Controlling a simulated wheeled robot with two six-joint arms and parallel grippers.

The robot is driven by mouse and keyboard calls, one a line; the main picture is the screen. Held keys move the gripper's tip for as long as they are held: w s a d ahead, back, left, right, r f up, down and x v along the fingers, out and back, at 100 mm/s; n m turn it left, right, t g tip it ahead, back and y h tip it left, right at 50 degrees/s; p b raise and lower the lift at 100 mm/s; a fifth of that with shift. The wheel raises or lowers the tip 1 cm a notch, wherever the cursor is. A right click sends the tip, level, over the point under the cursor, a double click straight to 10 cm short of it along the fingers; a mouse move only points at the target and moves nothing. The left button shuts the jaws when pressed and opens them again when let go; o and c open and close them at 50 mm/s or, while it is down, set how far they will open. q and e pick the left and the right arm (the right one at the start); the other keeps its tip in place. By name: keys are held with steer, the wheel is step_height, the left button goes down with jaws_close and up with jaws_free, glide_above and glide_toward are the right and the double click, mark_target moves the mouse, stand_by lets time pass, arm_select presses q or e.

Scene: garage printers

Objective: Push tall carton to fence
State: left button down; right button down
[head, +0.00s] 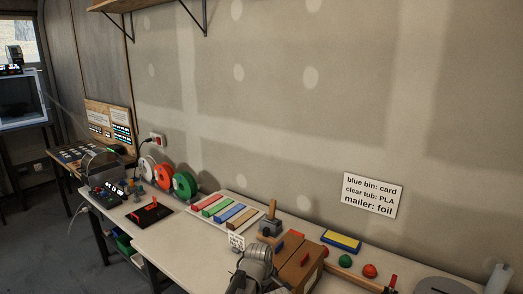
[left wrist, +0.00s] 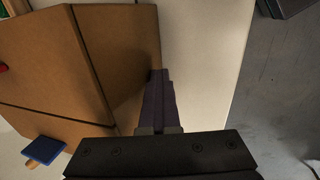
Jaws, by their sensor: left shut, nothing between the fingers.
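The tall brown carton (head: 298,265) stands near the front of the bench, right of my left arm. In the left wrist view the carton (left wrist: 85,60) fills the upper left. My left gripper (left wrist: 158,80) is shut and empty, its fingertips beside the carton's right side. I cannot tell whether they touch it. In the head view my left wrist (head: 256,264) hides part of the carton's left side. A wooden rail (head: 355,277) with a red end lies right of the carton; I cannot tell whether it is the fence. My right gripper is not in view.
The bench (head: 175,239) holds a tray (head: 206,222) of coloured bars, a small sign (head: 236,241) and spools (head: 183,185) to the left. A yellow-and-blue block (head: 341,241), a green ball (head: 345,261) and a red ball (head: 370,270) lie to the right.

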arm_select(q)
steer(key=shift+w+d, duration=0.85)
steer(key=shift+w, duration=0.3)
stand_by(0.9)
steer(key=shift+s+a+r+p, duration=0.5)
steer(key=shift+s+a, duration=0.1)
steer(key=shift+s, duration=0.25)
steer(key=shift+s+a+r+p, duration=0.5)
steer(key=shift+s+a, duration=0.1)
steer(key=shift+s, duration=0.2)
steer(key=s+a+m+g+y, duration=0.2)
steer(key=s+a+m, duration=1.05)
steer(key=a, duration=0.65)
steer(key=s+d+m+y, duration=0.1)
steer(key=s+d+m, duration=0.1)
steer(key=s+d, duration=0.4)
steer(key=d, duration=0.5)
steer(key=shift+s+f+g, duration=0.35)
steer(key=shift+s+g, duration=0.05)
